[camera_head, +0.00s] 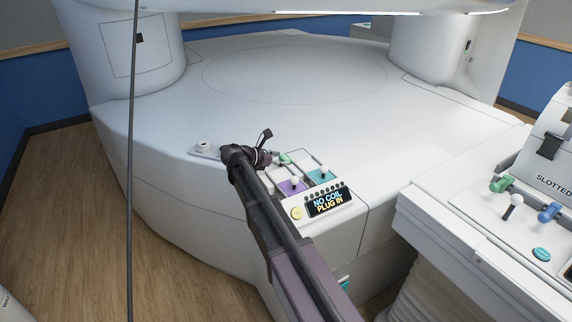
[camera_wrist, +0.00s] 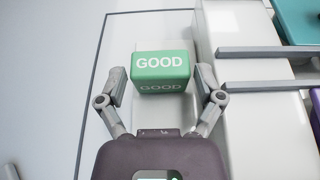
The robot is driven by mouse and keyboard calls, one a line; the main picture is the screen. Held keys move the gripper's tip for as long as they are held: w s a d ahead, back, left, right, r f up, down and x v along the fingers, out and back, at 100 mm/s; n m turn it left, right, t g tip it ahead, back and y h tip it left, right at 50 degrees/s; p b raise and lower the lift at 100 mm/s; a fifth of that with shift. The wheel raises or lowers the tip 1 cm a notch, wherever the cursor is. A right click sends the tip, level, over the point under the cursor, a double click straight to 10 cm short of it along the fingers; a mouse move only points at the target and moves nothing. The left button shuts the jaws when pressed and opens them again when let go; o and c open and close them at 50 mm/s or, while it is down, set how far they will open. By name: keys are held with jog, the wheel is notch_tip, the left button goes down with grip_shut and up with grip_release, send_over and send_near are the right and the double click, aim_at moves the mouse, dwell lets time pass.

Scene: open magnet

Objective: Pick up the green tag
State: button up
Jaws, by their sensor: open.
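The green tag (camera_wrist: 160,65) is a small block with the word GOOD in white, seen in the wrist view on a pale surface. My gripper (camera_wrist: 161,74) is open, with one finger on each side of the tag. A narrow gap seems to show at each side, but I cannot tell the height of the fingers against it. In the head view my gripper (camera_head: 264,148) is over the front edge of the white machine base, and my arm hides part of the spot. A small green piece (camera_head: 285,158) shows beside it; I cannot tell whether it is the tag.
A purple pad (camera_head: 292,186) and a teal pad (camera_head: 322,176) with levers lie right of my gripper. A round white knob (camera_head: 204,146) is to the left. The white patient table (camera_head: 470,235) stands at right.

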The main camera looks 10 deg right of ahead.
dwell(0.4)
jog(key=c, duration=0.8)
jog(key=shift+r, duration=0.2)
notch_tip(320, 180, up, 10)
jog(key=p, duration=1)
jog(key=shift+f, duration=0.15)
